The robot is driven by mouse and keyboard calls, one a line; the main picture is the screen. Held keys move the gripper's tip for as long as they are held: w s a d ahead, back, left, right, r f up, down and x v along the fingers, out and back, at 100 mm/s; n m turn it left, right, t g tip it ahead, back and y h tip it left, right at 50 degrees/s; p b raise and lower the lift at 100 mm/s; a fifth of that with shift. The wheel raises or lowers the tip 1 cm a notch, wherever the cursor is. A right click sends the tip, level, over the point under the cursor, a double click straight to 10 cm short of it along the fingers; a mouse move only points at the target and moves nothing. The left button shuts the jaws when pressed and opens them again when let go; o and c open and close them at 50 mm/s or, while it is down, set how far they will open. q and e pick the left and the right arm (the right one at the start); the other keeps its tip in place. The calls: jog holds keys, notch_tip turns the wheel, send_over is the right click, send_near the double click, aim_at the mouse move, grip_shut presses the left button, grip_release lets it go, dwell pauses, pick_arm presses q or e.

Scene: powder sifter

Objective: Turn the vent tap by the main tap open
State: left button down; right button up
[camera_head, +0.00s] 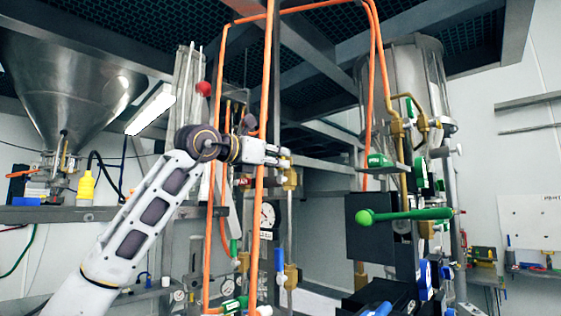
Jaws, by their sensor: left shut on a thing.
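My left gripper (279,157) reaches in from the left to the upright pipework in the middle. It is shut on a small tap at a brass fitting (291,179), which I take to be the vent tap. The fingers hide most of its handle, so its angle cannot be told. Below, on the same pipework, a blue lever (279,259) hangs upright beside another brass valve (292,277). Which tap is the main one is not clear. My right gripper is not in view.
Orange hoses (260,205) run upright close by my left gripper. A round gauge (267,214) sits below it. A long green lever (405,215) juts out at the right, before a black box (367,240). A steel funnel (65,85) hangs at the upper left.

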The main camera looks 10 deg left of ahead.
pick_arm(q)
jog(key=shift+w+a+f+n, duration=0.15)
jog(key=shift+w+a+n, duration=0.1)
jog(key=shift+n, duration=0.45)
jog(key=c, duration=1.3)
grip_release()
jog(key=shift+v, duration=6.1)
jog(key=shift+w, duration=0.1)
